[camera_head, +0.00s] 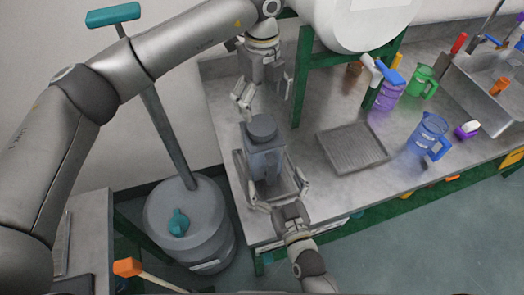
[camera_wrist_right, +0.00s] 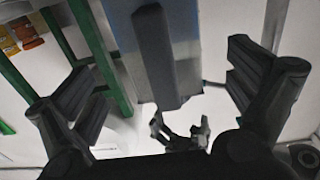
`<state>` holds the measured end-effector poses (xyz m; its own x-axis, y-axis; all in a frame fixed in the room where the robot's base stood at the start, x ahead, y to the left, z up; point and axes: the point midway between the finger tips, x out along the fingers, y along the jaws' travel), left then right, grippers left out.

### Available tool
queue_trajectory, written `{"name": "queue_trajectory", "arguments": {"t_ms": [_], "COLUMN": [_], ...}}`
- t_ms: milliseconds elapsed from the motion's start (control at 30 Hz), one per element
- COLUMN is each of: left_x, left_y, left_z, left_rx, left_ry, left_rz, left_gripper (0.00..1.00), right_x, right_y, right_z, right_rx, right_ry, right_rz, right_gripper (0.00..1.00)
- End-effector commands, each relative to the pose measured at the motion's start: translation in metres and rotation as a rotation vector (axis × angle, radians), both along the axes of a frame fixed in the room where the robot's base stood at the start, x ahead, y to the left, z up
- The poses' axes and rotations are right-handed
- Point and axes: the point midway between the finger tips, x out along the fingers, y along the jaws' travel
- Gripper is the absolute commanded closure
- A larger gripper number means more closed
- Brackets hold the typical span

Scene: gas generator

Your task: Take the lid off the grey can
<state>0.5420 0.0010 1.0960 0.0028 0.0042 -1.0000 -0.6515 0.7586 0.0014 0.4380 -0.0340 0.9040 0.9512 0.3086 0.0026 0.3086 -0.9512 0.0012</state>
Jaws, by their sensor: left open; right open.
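Contact cannot be told.
A ribbed grey tray (camera_head: 353,147) lies to the right. Blue (camera_head: 428,135), purple (camera_head: 388,97) and green (camera_head: 421,82) jugs stand farther right. A green frame (camera_head: 302,75) carries a white tank (camera_head: 360,20) behind. A grey drum (camera_head: 190,222) stands left.

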Motion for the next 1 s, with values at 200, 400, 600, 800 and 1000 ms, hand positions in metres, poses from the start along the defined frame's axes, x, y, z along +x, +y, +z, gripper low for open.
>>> {"name": "queue_trajectory", "arguments": {"t_ms": [200, 400, 600, 800, 1000], "left_x": [0.0, 0.0, 0.0, 0.0, 0.0], "left_y": [0.0, -0.001, -0.001, -0.001, -0.001], "left_z": [0.0, 0.0, 0.0, 0.0, 0.0], "left_rx": [-0.002, -0.003, -0.003, -0.003, -0.003], "left_ry": [0.001, 0.002, 0.001, 0.001, 0.001], "left_rz": [-0.002, -0.002, -0.003, -0.003, -0.003], "left_gripper": [0.16, 0.16, 0.16, 0.16, 0.16], "right_x": [0.039, 0.059, 0.065, 0.065, 0.064], "right_y": [0.013, 0.019, 0.021, 0.021, 0.021], "right_z": [0.001, 0.001, 0.0, 0.0, 0.0], "right_rx": [0.003, 0.001, 0.002, 0.002, 0.001], "right_ry": [-0.001, 0.0, 0.002, 0.002, 0.001], "right_rz": [0.0, 0.0, 0.0, 0.0, 0.0], "right_gripper": [0.0, 0.0, 0.0, 0.01, 0.27]}}
